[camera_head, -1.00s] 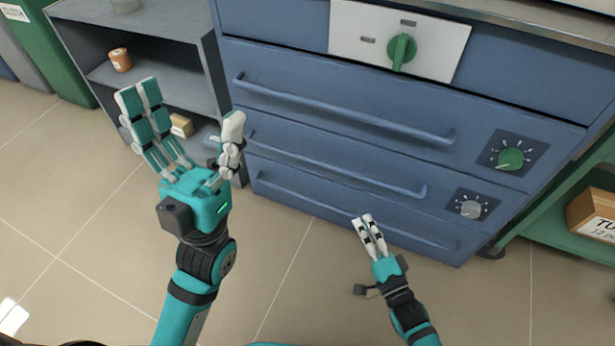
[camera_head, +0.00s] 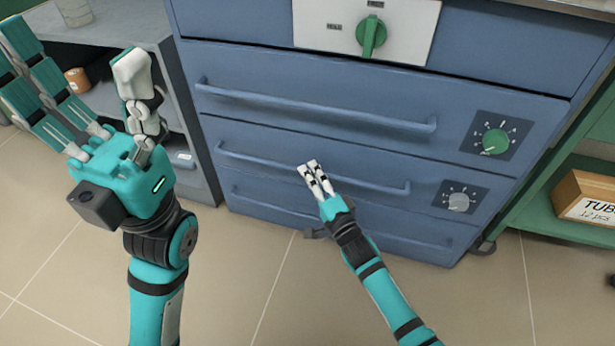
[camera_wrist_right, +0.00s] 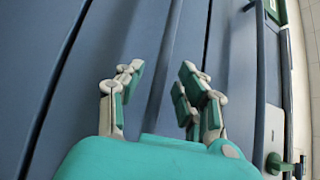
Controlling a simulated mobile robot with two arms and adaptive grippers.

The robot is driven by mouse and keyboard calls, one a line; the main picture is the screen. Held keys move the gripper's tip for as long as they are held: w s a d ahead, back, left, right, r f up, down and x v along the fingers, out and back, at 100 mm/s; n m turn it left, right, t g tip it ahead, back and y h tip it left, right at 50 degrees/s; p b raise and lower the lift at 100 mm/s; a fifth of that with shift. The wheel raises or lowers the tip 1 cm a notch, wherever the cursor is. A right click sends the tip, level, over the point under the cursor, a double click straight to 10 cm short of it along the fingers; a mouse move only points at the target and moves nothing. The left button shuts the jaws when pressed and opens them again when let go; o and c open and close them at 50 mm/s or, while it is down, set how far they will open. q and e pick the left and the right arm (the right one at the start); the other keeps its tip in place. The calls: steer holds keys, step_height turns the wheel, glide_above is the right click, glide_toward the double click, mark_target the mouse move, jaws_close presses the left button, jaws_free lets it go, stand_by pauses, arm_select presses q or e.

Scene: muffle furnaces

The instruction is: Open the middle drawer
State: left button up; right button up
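The blue cabinet has three stacked drawers with long bar handles. The middle drawer (camera_head: 270,148) is closed, and its handle (camera_head: 250,164) runs across its front. My right gripper (camera_head: 310,170) is in front of this handle, with its fingers over the bar's line. In the right wrist view a blue bar (camera_wrist_right: 168,70) passes between the spread fingers of this gripper (camera_wrist_right: 160,88). I cannot tell whether they touch it. My left gripper (camera_head: 85,85) is raised at the left with its fingers spread and empty, apart from the cabinet.
The top handle (camera_head: 315,108) and bottom handle (camera_head: 330,217) lie close above and below. Knobs are at the right. A grey shelf (camera_head: 187,125) stands at left, and a green shelf with a cardboard box (camera_head: 590,200) at right. The floor in front is clear.

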steer(key=shift+x, duration=1.05)
jaws_close()
steer(key=shift+f, duration=0.1)
